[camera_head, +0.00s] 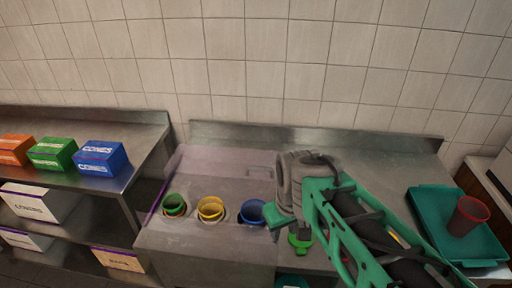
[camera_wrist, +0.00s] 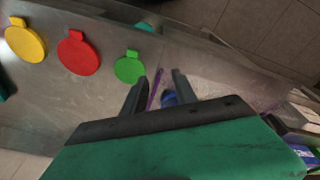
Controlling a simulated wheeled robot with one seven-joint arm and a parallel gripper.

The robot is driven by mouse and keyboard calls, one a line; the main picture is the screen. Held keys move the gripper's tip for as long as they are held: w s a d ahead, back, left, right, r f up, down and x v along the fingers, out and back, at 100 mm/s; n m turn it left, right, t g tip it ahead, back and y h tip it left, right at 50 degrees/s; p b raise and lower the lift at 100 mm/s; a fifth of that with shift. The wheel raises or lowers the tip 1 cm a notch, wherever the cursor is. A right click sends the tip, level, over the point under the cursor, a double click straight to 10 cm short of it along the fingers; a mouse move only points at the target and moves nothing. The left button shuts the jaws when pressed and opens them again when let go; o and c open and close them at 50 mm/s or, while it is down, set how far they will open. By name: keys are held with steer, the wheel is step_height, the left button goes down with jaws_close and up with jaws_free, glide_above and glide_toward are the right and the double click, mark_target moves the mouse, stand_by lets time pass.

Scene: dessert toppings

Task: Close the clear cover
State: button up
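The clear cover (camera_head: 225,163) is a faint see-through panel with a purple edge, over the back and left of the steel counter with the cups. How far it is tilted is hard to tell. In the wrist view its purple edge (camera_wrist: 155,90) shows between my fingers. My gripper (camera_wrist: 162,80) has its two dark fingers apart, and I cannot tell whether they touch the edge. In the head view my arm hides the fingers and the cover's right side.
Green (camera_head: 173,205), yellow (camera_head: 210,208) and blue (camera_head: 252,211) cups sit in the counter. Yellow (camera_wrist: 25,42), red (camera_wrist: 77,53) and green (camera_wrist: 129,68) discs lie beside them. A teal tray (camera_head: 430,205) with a red cup (camera_head: 467,215) is right. Boxes stand on the left shelf.

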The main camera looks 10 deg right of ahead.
steer(key=w+r+n, duration=0.3)
steer(key=w, duration=0.5)
steer(key=w+r+n, duration=0.3)
steer(key=w+n, duration=0.1)
steer(key=w, duration=0.3)
steer(key=n, duration=0.5)
glide_toward(256, 169)
steer(key=shift+h, duration=0.3)
steer(key=f, duration=0.2)
steer(key=w+f, duration=0.1)
steer(key=f, duration=0.2)
steer(key=w+f, duration=0.1)
steer(key=f, duration=0.1)
steer(key=shift+f, duration=0.25)
steer(key=shift+s, duration=0.1)
jaws_close()
